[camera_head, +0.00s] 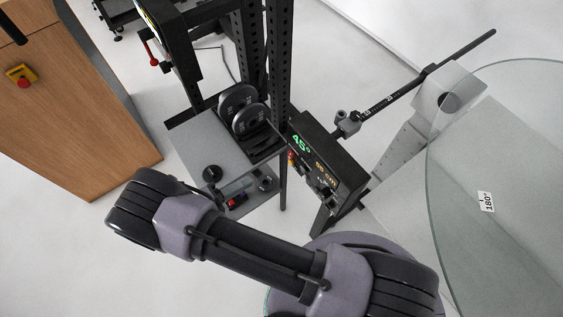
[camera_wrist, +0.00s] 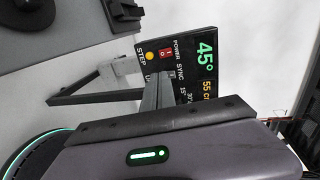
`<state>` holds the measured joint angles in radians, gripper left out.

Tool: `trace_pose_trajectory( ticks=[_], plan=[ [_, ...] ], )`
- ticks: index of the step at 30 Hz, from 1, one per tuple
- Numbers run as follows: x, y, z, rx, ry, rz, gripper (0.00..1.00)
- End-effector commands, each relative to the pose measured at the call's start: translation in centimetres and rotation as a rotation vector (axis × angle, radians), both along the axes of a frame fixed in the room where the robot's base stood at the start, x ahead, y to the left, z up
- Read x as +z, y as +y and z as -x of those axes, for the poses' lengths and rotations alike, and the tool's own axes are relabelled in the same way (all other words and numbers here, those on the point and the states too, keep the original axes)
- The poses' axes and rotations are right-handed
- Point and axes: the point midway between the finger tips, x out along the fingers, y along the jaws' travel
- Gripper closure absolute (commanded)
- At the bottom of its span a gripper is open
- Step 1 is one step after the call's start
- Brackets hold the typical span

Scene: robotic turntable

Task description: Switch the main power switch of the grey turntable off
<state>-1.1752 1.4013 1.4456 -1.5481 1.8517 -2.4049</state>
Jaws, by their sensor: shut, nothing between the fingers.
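The black control box (camera_head: 335,185) with a green 45° readout stands by the glass turntable plate (camera_head: 510,200). Its panel (camera_wrist: 205,30) fills the upper middle of the wrist view, turned sideways. The red rocker switch (camera_wrist: 166,53) labelled POWER is beside a yellow STEP button (camera_wrist: 148,56). I cannot tell which side of the rocker is pressed. My gripper (camera_wrist: 160,76) is shut and empty. Its fingers reach toward the panel just below the switch and partly cover the lower labels. Whether they touch the panel is unclear. The gripper is not discernible in the head view.
A grey unit (camera_head: 205,150) with a black knob (camera_head: 211,172) and a red switch (camera_head: 237,201) stands left of the control box. Dark upright posts (camera_head: 281,60) rise behind. A wooden cabinet (camera_head: 70,110) with a red emergency button (camera_head: 23,82) is at far left.

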Motion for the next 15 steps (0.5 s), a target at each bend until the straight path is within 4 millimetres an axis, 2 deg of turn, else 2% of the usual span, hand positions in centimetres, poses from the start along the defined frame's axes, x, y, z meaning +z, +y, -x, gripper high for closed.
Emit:
trace_pose_trajectory(
  ticks=[5,15],
  plan=[
    [-0.3,-1.2,-0.8,-0.005,-0.001,0.001,1.00],
    [-2.0,-7.2,-4.8,-0.006,0.000,-0.001,1.00]
  ],
)
